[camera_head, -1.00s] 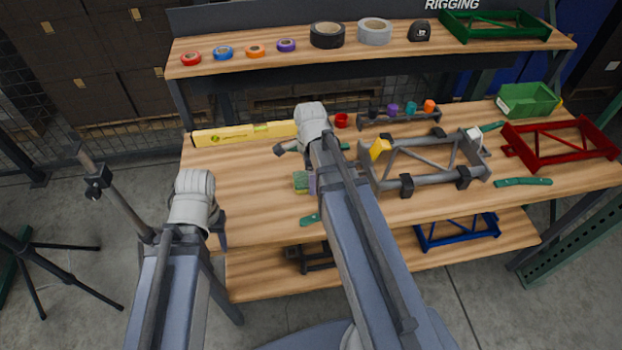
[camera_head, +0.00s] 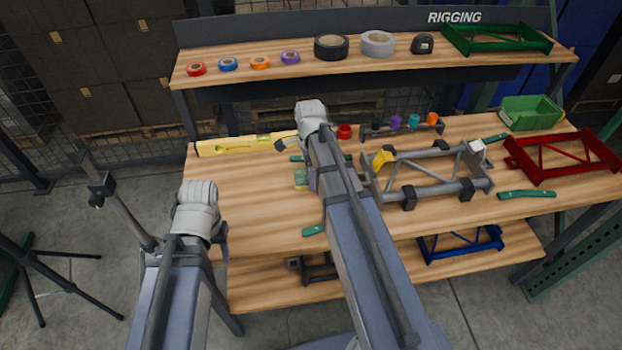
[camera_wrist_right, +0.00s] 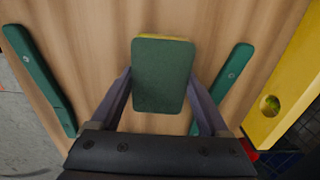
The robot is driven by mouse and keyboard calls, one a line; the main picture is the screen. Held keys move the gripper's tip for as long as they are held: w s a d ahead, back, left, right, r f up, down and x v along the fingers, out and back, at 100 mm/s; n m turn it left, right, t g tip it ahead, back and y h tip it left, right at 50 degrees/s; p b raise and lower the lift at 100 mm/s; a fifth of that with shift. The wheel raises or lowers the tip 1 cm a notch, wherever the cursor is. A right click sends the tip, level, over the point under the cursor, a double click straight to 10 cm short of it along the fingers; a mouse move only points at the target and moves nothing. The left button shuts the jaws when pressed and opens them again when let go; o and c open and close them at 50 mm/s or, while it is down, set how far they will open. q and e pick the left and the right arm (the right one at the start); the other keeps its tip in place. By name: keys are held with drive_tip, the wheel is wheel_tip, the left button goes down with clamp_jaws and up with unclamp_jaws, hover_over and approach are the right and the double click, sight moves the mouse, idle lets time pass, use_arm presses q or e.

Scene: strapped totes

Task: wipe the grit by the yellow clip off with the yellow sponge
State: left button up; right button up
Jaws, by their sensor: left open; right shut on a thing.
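The yellow sponge with a dark green face (camera_wrist_right: 160,80) sits between the fingers of my right gripper (camera_wrist_right: 160,85), which is shut on it. In the head view the sponge (camera_head: 302,179) shows left of my right arm, over the bench's middle; whether it touches the wood is unclear. The yellow clip (camera_head: 383,159) is on the left rear corner of the grey frame (camera_head: 432,190), right of my right arm. I cannot make out any grit near it. My left gripper (camera_head: 222,245) is open, low at the bench's left front edge, mostly hidden behind its wrist.
Dark clips (camera_head: 409,198) sit on the grey frame's front bar. A yellow level (camera_head: 245,144) lies at the back left. Green-handled tools (camera_head: 527,194) lie about. A red frame (camera_head: 565,157) and green bin (camera_head: 530,112) stand right. The bench's left part (camera_head: 245,190) is bare.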

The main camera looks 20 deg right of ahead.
drive_tip(key=shift+w+d, duration=0.25)
drive_tip(key=shift+w, duration=0.7)
drive_tip(key=shift+s, duration=0.1)
drive_tip(key=shift+s+d, duration=0.25)
drive_tip(key=shift+d, duration=0.6)
drive_tip(key=shift+s, duration=0.1)
drive_tip(key=shift+s+a+f, duration=0.1)
drive_tip(key=shift+s+a, duration=0.2)
drive_tip(key=shift+s, duration=0.65)
drive_tip(key=shift+s+a, duration=0.25)
drive_tip(key=shift+s, duration=0.7)
drive_tip(key=shift+s, duration=0.1)
